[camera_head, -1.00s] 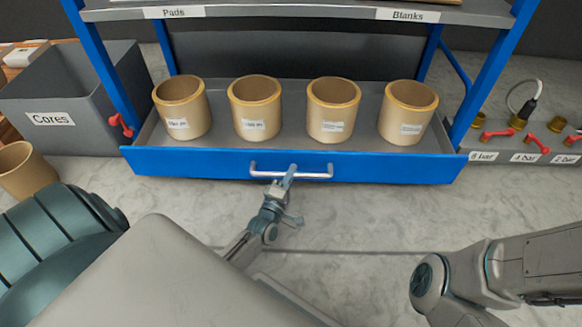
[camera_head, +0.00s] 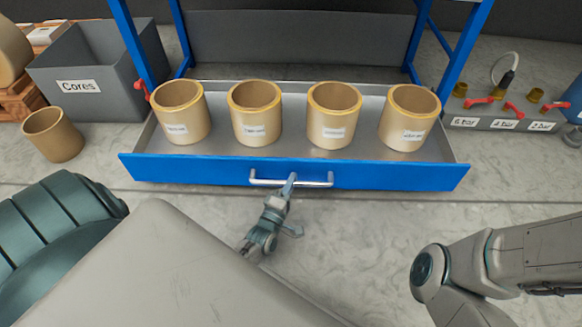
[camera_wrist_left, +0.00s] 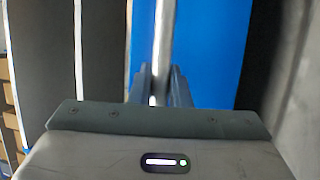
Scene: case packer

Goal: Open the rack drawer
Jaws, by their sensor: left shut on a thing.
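The rack drawer (camera_head: 220,172) has a blue front and a grey tray, and stands pulled out from the blue-posted rack. Its silver bar handle (camera_head: 318,183) is on the middle of the front. My right gripper is not in view; only that arm shows.
A grey bin labelled Cores (camera_head: 100,75) stands left of the rack, with a loose tan core (camera_head: 53,135) on the floor before it. A valve panel (camera_head: 500,122) with red levers is at the right. Floor before the drawer is clear.

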